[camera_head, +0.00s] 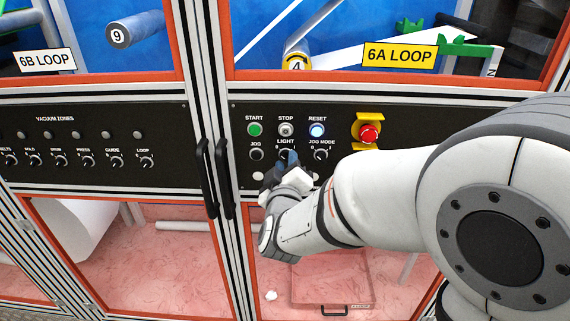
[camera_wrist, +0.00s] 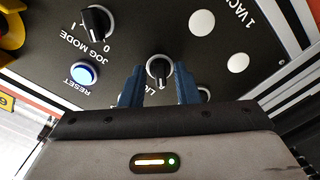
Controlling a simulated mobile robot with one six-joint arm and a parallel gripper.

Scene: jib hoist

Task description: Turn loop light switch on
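The loop light switch is a black rotary knob (camera_wrist: 159,68) under the LIGHT label on the 6A LOOP control panel (camera_head: 340,180). In the wrist view the knob shows between the two blue fingers of my gripper (camera_wrist: 158,76), with a gap on both sides. My gripper is open, with its fingertips close to the panel. In the head view my gripper (camera_head: 284,163) is in front of the switch and hides most of it. The fingers partly cover the LIGHT label in the wrist view. I cannot tell for certain which position the knob points to.
Cabinet door handles (camera_head: 222,180) stand out at the left.

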